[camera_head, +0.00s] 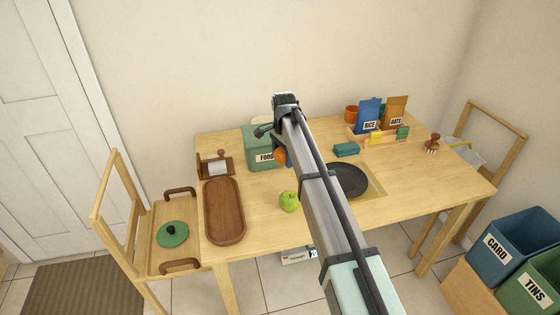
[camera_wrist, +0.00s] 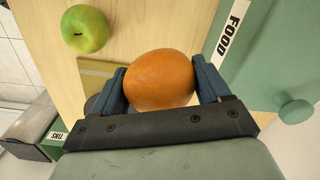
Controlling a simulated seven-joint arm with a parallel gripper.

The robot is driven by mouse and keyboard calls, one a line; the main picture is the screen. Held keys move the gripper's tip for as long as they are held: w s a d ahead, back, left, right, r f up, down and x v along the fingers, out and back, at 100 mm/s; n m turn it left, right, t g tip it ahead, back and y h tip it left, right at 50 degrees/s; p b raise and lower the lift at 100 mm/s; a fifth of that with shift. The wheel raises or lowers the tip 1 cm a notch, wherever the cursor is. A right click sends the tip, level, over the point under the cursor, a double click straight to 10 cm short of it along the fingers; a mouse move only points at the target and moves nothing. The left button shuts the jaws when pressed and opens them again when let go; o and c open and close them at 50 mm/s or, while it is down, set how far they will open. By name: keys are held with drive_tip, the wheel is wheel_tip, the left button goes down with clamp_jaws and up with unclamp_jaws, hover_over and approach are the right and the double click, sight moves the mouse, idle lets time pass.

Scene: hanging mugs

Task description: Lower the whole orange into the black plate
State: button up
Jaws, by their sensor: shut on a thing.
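My gripper (camera_wrist: 160,88) is shut on a whole orange (camera_wrist: 160,79), with one blue finger on each side of it in the wrist view. In the head view the orange (camera_head: 280,157) shows just left of my arm, in front of the green FOOD box. The black plate (camera_head: 350,180) lies on a yellowish mat (camera_head: 376,190) on the table, to the right of my arm, which hides its left part. The orange is apart from the plate, to its left in the head view. A small dark edge in the wrist view beside the left finger may be the plate.
A green apple (camera_head: 289,201) sits on the table near the front. The green FOOD box (camera_head: 262,150) stands close behind the orange. A wooden tray (camera_head: 225,211) lies at left. A teal packet (camera_head: 346,149) and a wooden rack (camera_head: 372,138) with bags are behind the plate.

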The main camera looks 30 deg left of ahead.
drive_tip(key=w+d+f, duration=0.1)
drive_tip(key=w+d, duration=0.4)
drive_tip(key=d, duration=0.4)
drive_tip(key=w+d+f, duration=0.1)
drive_tip(key=w+d, duration=0.4)
drive_tip(key=d, duration=0.5)
drive_tip(key=shift+d, duration=0.25)
drive_tip(key=shift+f, duration=0.2)
idle(0.3)
drive_tip(key=shift+f, duration=0.7)
drive_tip(key=shift+f, duration=2.5)
idle(2.1)
